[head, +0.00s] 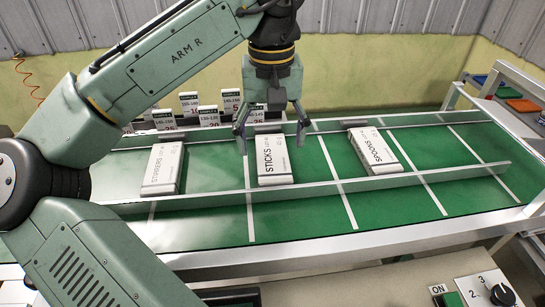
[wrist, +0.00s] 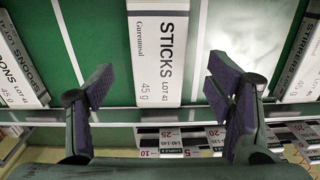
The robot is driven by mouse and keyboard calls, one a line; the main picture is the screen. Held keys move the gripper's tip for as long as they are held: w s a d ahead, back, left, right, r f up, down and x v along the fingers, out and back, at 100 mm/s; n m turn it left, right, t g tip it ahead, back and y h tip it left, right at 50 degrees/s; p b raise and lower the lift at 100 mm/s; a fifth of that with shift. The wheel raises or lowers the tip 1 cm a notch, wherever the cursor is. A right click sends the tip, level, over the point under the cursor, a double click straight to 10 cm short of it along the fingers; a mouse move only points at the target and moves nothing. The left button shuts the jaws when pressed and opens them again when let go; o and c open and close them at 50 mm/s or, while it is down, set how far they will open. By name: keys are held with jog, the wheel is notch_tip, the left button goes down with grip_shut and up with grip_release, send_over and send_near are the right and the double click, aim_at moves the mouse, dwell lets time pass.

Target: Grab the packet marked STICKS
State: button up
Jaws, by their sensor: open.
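The white packet marked STICKS (head: 274,162) lies flat on the green conveyor belt, between the packets marked STIRRERS and SPOONS. In the wrist view the STICKS packet (wrist: 160,50) is at the top middle, with its lettering readable. My gripper (head: 270,148) is open above the far end of this packet in the head view. In the wrist view my gripper's two fingers (wrist: 162,88) are spread, one to each side of the packet's near end, with nothing between them. I cannot tell the exact height of the fingertips above the belt.
A STIRRERS packet (head: 163,168) lies to the left and a SPOONS packet (head: 373,151) to the right. A metal guide rail (head: 330,188) runs along the belt's near side. Numbered cards (head: 189,103) stand behind the belt. A control box (head: 477,292) is at the front right.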

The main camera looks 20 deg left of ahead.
aim_at(273, 155)
jog(key=shift+d+f, duration=0.1)
jog(key=shift+f, duration=1.75)
jog(key=shift+c, duration=0.5)
jog(key=c, duration=1.1)
jog(key=shift+c, duration=0.2)
